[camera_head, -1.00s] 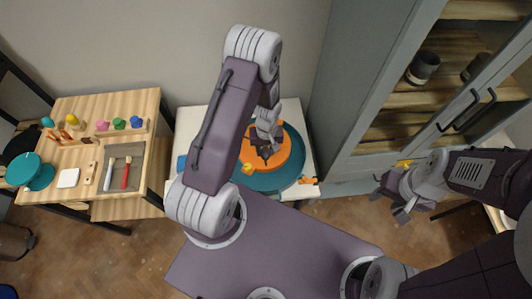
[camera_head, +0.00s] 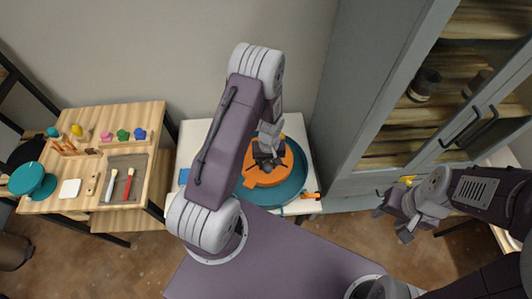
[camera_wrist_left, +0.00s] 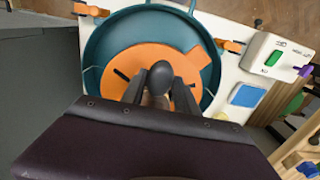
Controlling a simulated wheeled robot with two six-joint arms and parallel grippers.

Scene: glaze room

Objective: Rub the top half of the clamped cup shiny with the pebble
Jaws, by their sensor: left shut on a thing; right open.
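My left gripper (camera_head: 267,160) reaches down over the orange disc (camera_head: 262,179) inside the round teal basin (camera_head: 297,183). In the left wrist view its two dark fingers (camera_wrist_left: 157,88) are shut on a dark, smooth oval pebble (camera_wrist_left: 161,74). The pebble is over the middle of the orange disc, which also shows there (camera_wrist_left: 152,55) with dark slots. A small tan patch shows between the fingers; I cannot tell whether it is the cup. The clamped cup is otherwise hidden by the gripper, and its contact with the pebble cannot be seen. My right gripper (camera_head: 397,216) is open and empty, well to the right.
The basin sits on a white table with a blue block (camera_wrist_left: 247,95), orange clips and a white control box (camera_wrist_left: 275,57). A wooden table (camera_head: 75,120) with brushes and small coloured items stands left. A grey cabinet (camera_head: 345,120) with dark cups stands close on the right.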

